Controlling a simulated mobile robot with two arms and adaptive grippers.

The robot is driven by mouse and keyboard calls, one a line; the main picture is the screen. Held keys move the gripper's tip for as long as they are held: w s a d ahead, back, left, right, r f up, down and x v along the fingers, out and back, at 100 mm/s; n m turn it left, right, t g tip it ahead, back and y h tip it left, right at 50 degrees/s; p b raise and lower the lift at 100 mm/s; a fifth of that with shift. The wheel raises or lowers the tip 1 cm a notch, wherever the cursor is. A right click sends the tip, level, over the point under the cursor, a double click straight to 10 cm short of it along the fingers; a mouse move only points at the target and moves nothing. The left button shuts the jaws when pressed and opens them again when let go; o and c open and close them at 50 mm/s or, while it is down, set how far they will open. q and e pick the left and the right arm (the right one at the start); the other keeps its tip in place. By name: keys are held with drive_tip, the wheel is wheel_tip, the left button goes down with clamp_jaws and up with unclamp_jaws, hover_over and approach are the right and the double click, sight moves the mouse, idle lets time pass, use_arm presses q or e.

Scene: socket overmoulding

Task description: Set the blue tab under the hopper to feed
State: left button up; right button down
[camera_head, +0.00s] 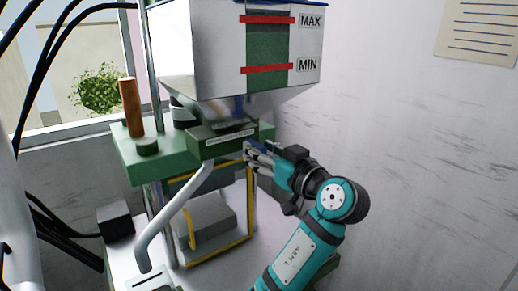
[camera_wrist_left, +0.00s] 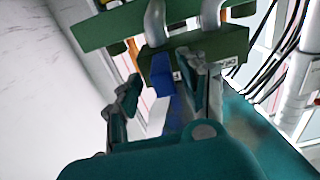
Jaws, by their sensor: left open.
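The white hopper (camera_head: 215,60) stands above a green machine block (camera_head: 228,145), with red MAX and MIN bars on its window. The blue tab (camera_wrist_left: 161,76) sticks out of the green block under the hopper. In the head view only a little blue shows beside my left gripper (camera_head: 250,157), which partly hides it. In the left wrist view the tab appears in the gap between the two fingers of my left gripper (camera_wrist_left: 162,84). The fingers are apart and I see no clear contact. The tab's label is too small to read. My right gripper is not in view.
A grey bent tube (camera_head: 172,215) runs down in front of the machine. A yellow-edged guard frame (camera_head: 250,215) with a grey block (camera_head: 205,222) inside stands below. An orange-brown handle (camera_head: 131,107) rises from the green plate (camera_head: 150,165) at left.

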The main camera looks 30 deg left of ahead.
use_arm(q)
drive_tip(key=v, duration=1)
drive_tip(key=shift+d, duration=0.35)
drive_tip(key=shift+f, duration=0.1)
